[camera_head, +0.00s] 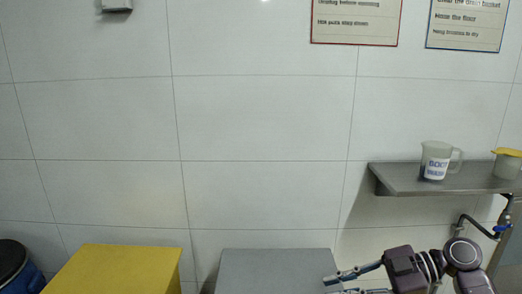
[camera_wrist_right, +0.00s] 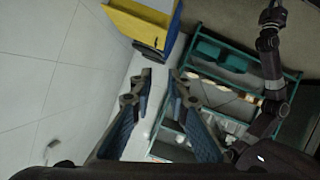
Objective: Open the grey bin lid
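The grey bin (camera_head: 276,272) stands at the bottom centre of the head view. Its flat grey top looks closed, and its lower part is cut off by the frame edge. My right gripper (camera_head: 332,287) comes in from the right, its fingertips at the right edge of the grey top. Its two fingers are apart with nothing between them; I cannot tell whether they touch the lid. In the right wrist view the same gripper (camera_wrist_right: 162,76) is open and empty. The grey lid is not clearly seen there. My left gripper is not visible in the head view.
A yellow bin (camera_head: 120,268) stands left of the grey one, and a blue drum with black lid (camera_head: 14,262) is further left. A wall shelf (camera_head: 405,182) holds a measuring jug (camera_head: 436,160). A teal cart (camera_wrist_right: 290,88) shows in the wrist view.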

